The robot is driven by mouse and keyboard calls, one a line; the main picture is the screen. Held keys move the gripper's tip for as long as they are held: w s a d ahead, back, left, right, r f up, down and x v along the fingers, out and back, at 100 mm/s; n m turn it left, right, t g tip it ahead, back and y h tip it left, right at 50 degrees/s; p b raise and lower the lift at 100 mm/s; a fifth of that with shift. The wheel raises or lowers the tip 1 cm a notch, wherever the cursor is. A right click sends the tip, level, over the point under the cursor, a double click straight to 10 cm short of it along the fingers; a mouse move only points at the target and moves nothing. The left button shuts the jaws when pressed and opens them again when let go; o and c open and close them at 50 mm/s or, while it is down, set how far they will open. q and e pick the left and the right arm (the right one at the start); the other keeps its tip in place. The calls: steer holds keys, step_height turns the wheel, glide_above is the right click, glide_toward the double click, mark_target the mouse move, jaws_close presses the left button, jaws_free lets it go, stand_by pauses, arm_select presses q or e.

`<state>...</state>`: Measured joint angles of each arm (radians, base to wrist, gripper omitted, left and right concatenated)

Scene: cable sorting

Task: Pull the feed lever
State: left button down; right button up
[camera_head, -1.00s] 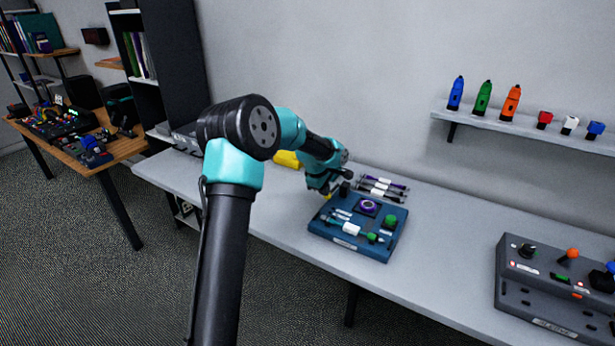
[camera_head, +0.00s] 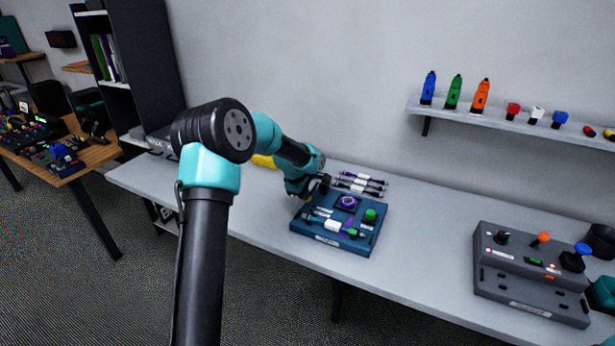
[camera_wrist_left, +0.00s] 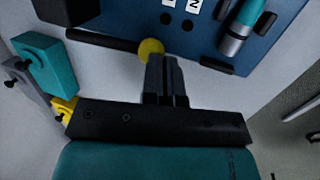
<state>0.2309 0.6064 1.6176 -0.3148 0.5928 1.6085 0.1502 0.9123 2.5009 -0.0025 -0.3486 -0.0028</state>
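The blue device panel (camera_head: 327,241) stands on the grey table, with a green button, a purple-ringed square and a white-and-green cable piece on top. In the left wrist view, a black rod with a yellow ball end (camera_wrist_left: 151,48), apparently the feed lever, sticks out beside the panel (camera_wrist_left: 283,22). My left gripper (camera_head: 312,198) is at the panel's back left corner. In the left wrist view its fingers (camera_wrist_left: 165,62) are together, tips right beside the yellow ball; I cannot tell whether they touch it. Nothing shows between them. My right gripper is out of view.
Several cables (camera_head: 360,182) lie behind the panel. A grey control box (camera_head: 530,283) with knobs stands to the right. A wall shelf (camera_head: 480,118) holds coloured connectors. A yellow object (camera_head: 263,161) lies behind my left arm. The table between panel and grey box is clear.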

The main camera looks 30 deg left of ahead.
arm_select(q)
steer(key=shift+s+d+f, duration=0.1)
steer(key=shift+s+f, duration=0.1)
steer(key=shift+f, duration=0.05)
steer(key=s+v, duration=0.2)
steer(key=v, duration=1.2)
steer(key=shift+s+f, duration=0.3)
steer(key=shift+f, duration=0.05)
